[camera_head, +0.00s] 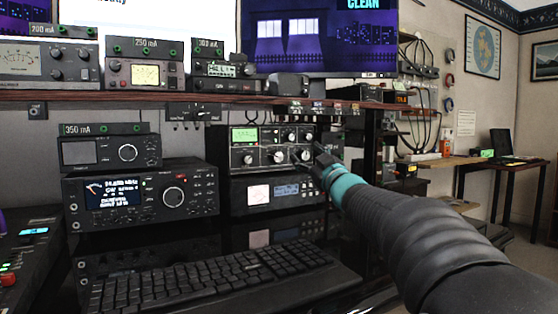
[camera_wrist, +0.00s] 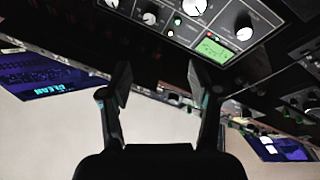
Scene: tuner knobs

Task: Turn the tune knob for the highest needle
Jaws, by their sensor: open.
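The tuner (camera_head: 265,146) is a dark box with a green lit meter (camera_head: 243,134) and several round knobs, under the shelf. The meter also shows in the wrist view (camera_wrist: 212,47), upside down; I cannot read its needle exactly. The knobs include a lower left one (camera_head: 248,159), a lower middle one (camera_head: 278,157) and a lower right one (camera_head: 303,156). I cannot read which is labelled tune. My gripper (camera_wrist: 158,80) is open, its two fingers apart and empty. In the head view, it is at the tuner's right edge, partly hidden by my arm.
Another unit (camera_head: 275,194) with a pink meter sits below the tuner. Radios (camera_head: 140,194) stand to the left. A black keyboard (camera_head: 215,278) lies in front. The shelf (camera_head: 180,97) with more equipment runs close above the tuner.

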